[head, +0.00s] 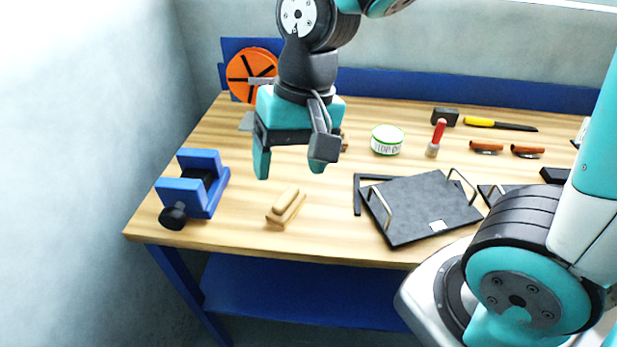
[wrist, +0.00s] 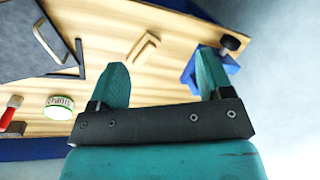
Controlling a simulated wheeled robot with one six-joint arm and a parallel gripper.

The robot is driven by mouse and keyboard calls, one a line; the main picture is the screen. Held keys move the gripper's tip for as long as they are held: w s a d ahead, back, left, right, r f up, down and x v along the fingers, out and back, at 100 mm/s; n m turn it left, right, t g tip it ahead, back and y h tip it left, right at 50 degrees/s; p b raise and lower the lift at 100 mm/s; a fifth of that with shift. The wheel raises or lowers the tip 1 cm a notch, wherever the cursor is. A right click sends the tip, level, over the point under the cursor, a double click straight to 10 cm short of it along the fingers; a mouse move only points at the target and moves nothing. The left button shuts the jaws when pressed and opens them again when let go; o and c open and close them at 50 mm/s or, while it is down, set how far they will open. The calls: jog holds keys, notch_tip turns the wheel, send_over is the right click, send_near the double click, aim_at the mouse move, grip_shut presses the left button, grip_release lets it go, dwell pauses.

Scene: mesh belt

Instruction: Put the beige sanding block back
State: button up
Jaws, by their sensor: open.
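The beige sanding block (head: 286,207) lies on the wooden bench top near its front edge, left of the dark tray. It has a raised grip on a flat base. In the wrist view the sanding block (wrist: 146,48) lies beyond and between my fingertips, apart from them. My gripper (head: 290,172) is open and empty, pointing down above the bench, behind the block in the head view. Both fingers also show in the wrist view (wrist: 163,75). A dark grey tray (head: 421,208) with wire handles and a small white label lies on the bench at centre right.
A blue vise (head: 205,190) stands at the left front corner. A black square (head: 357,196) lies partly under the tray. A green-white tin (head: 387,140), a red-handled tool (head: 437,137) and a yellow-handled file (head: 480,122) lie behind. The bench around the block is clear.

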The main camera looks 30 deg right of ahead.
jog(key=s+a+r+n+y, duration=0.1)
jog(key=s+r+n, duration=0.1)
jog(key=s+n, duration=0.6)
jog(key=shift+s+a+r+n+y, duration=0.3)
jog(key=shift+s+r, duration=0.1)
